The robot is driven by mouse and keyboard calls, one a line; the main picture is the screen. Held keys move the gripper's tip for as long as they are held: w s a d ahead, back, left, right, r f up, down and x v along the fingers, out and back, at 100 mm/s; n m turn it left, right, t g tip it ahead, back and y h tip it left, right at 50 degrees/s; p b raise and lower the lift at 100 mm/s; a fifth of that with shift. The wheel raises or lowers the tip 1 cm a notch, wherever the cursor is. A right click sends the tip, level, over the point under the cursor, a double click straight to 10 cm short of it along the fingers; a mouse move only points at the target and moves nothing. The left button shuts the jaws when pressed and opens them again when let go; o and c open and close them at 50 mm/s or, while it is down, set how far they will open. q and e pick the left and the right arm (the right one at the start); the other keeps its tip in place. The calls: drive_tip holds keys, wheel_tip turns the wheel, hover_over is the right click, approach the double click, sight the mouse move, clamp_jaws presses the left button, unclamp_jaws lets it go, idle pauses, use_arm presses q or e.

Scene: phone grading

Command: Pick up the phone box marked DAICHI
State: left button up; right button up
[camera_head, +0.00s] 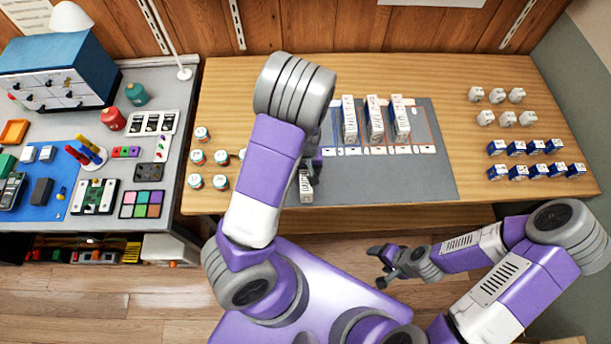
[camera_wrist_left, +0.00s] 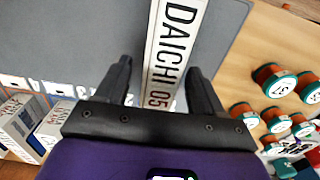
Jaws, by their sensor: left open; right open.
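The phone box marked DAICHI 05 (camera_wrist_left: 172,45) is a narrow white box with black letters on the grey mat. In the left wrist view it lies between the two open fingers of my left gripper (camera_wrist_left: 157,72), with a gap on the left side; contact on the right cannot be told. In the head view the box (camera_head: 306,188) shows at the mat's front left, partly hidden by my left arm and gripper (camera_head: 312,165). My right gripper (camera_head: 384,267) is open and empty, in front of the table edge.
Several upright phone boxes (camera_head: 375,120) stand at the back of the grey mat (camera_head: 425,175). Small jars (camera_head: 197,157) are at the left, white chargers (camera_head: 507,118) and blue boxes (camera_head: 535,171) at the right. A cluttered grey bench (camera_head: 100,215) adjoins at left. The mat's front right is clear.

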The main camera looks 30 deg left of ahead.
use_arm(q)
wheel_tip(320, 180, down, 2)
drive_tip(key=shift+f, duration=0.1)
drive_tip(key=c, duration=1.3)
drive_tip(key=shift+o, duration=0.2)
drive_tip(key=shift+r, duration=0.25)
